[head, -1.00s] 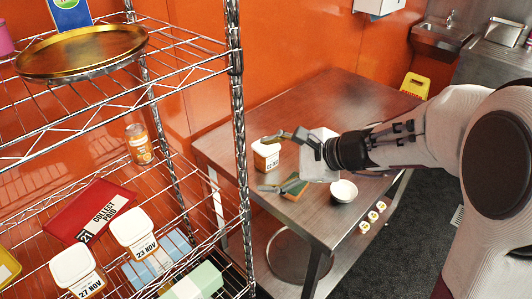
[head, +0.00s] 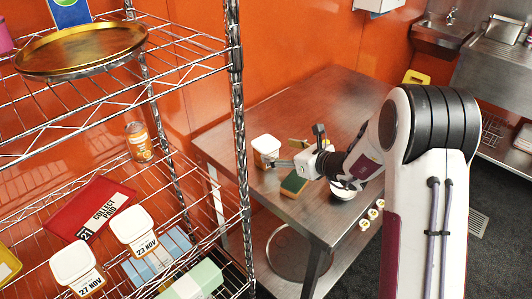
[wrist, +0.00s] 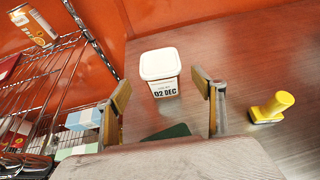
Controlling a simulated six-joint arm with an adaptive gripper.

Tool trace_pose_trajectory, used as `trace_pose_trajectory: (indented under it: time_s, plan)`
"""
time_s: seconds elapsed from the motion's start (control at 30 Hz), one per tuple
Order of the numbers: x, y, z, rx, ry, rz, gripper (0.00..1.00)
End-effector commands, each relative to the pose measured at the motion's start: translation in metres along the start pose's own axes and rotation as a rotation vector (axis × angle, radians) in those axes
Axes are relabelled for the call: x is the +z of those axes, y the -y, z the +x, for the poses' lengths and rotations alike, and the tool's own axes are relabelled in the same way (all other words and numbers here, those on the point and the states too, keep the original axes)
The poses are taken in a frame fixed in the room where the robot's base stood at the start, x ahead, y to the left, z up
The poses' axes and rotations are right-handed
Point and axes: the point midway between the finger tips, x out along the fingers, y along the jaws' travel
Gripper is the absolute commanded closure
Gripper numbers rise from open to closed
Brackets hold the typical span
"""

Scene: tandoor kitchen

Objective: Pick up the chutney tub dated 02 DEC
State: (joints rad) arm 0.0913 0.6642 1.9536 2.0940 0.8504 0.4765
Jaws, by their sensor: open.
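The chutney tub dated 02 DEC (wrist: 160,65) stands upright on the steel table, with a white lid and a dark-lettered label facing my wrist camera. In the head view the tub (head: 266,146) is near the table's left back edge. My gripper (wrist: 161,84) is open and empty, its two tan-padded fingers apart. In the wrist view the tub appears between and beyond the fingertips. In the head view my gripper (head: 288,152) is just right of the tub; I cannot tell whether it touches.
A yellow object (wrist: 270,106) stands to the right. The wire rack (head: 238,130) at left holds tubs marked 23 NOV (head: 132,226) and 27 NOV (head: 74,263).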

Motion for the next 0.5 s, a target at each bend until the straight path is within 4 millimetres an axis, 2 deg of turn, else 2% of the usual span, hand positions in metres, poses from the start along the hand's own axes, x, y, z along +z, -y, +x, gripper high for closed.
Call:
trace_pose_trajectory:
  time_s: [0.5]
  plan:
    - [-0.0028, 0.0022, 0.006, -0.006, 0.0, 0.015, 0.32]
